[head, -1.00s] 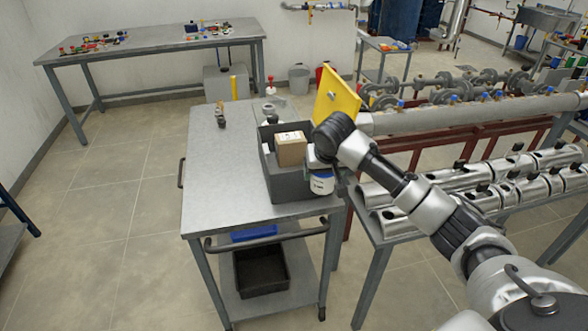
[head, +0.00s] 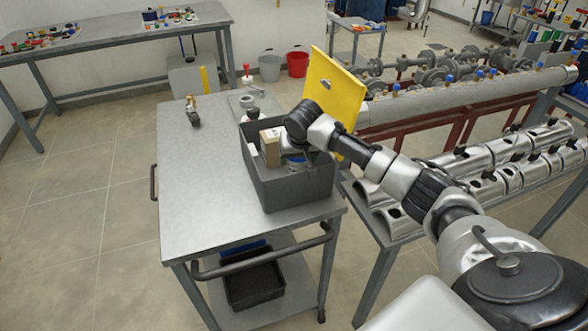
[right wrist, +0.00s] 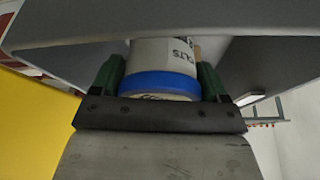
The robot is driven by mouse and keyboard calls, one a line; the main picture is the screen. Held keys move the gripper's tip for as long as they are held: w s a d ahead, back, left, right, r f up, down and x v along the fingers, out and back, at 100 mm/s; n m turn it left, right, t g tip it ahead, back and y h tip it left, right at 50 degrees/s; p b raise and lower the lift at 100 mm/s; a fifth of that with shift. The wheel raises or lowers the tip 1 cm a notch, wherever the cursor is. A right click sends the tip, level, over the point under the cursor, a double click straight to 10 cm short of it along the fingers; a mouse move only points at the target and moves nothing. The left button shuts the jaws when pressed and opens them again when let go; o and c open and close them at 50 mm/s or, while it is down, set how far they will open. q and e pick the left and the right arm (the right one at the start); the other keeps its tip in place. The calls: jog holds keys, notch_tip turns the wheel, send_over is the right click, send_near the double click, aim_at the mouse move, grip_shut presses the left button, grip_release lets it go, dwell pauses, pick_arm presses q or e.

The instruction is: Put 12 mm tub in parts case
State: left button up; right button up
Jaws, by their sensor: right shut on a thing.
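The tub is white with a blue lid, and part of its label reads "LTS" in the right wrist view (right wrist: 163,70). My right gripper (right wrist: 160,85) is shut on it, with a green finger on each side. In the head view the tub (head: 296,164) shows partly, below my right wrist and within the rim of the dark grey parts case (head: 293,192). The case wall hides its lower part, so I cannot tell whether it touches the floor. The case stands on the steel cart. My left gripper is not in view.
A cardboard box (head: 271,147) stands in the case, left of the tub. A yellow panel (head: 334,88) rises behind my right wrist. A small brass fitting (head: 192,112) sits on the cart (head: 185,190), whose left half is mostly clear. Metal pipe pieces (head: 480,170) lie at right.

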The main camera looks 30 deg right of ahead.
aim_at(298, 170)
jog(key=shift+f, duration=0.45)
notch_tip(298, 170, down, 4)
jog(key=shift+r, duration=0.2)
jog(key=shift+f, duration=0.35)
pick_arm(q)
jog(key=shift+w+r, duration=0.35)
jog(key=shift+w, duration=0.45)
pick_arm(e)
jog(key=o, duration=1.4)
jog(key=shift+f, duration=0.1)
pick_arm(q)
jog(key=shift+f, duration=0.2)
pick_arm(e)
jog(key=v, duration=1.2)
jog(key=shift+s, duration=0.1)
